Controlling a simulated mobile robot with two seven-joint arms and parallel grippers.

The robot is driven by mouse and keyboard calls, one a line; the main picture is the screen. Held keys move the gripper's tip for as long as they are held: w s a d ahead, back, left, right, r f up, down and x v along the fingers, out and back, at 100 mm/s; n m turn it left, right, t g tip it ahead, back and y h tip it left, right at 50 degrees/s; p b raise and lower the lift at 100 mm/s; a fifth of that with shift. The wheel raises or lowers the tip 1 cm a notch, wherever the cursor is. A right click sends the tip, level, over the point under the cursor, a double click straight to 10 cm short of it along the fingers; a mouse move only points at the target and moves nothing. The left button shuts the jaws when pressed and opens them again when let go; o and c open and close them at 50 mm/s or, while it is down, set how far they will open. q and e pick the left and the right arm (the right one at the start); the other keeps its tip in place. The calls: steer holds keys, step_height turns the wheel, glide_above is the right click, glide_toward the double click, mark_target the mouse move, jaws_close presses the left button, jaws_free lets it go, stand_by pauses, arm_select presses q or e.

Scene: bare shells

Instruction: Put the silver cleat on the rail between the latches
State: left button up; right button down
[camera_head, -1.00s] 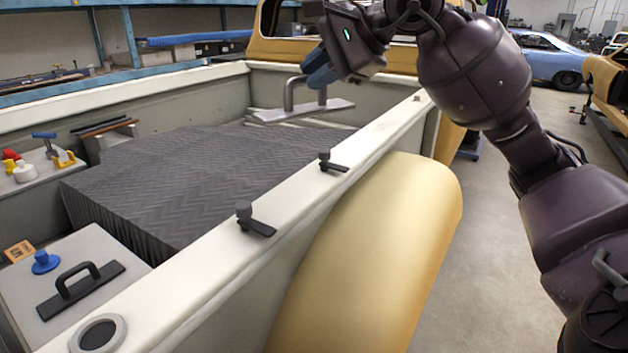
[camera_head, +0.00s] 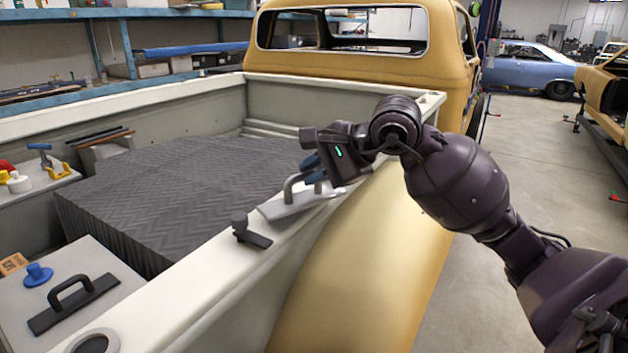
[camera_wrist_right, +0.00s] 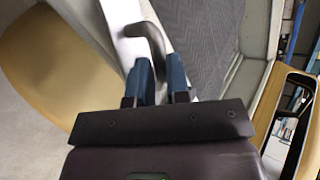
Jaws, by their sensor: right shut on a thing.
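The silver cleat (camera_head: 291,207), a flat plate with a bent handle, is at the top of the white rail (camera_head: 195,290), just beyond the near dark latch (camera_head: 252,233). I cannot tell whether its plate touches the rail or hovers just above it. My right gripper (camera_head: 314,172) is shut on the cleat's handle. In the right wrist view the blue fingers (camera_wrist_right: 158,72) are on the handle (camera_wrist_right: 150,40). The far latch is hidden behind my gripper and the cleat. My left gripper is not in view.
A grey padded mat (camera_head: 190,190) fills the truck bed left of the rail. The yellow fender (camera_head: 350,270) bulges right of the rail. The yellow cab (camera_head: 350,70) stands behind.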

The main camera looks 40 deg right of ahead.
steer(key=shift+f, duration=0.95)
steer(key=shift+f, duration=0.2)
steer(key=c, duration=1.1)
jaws_free()
steer(key=shift+r, duration=0.1)
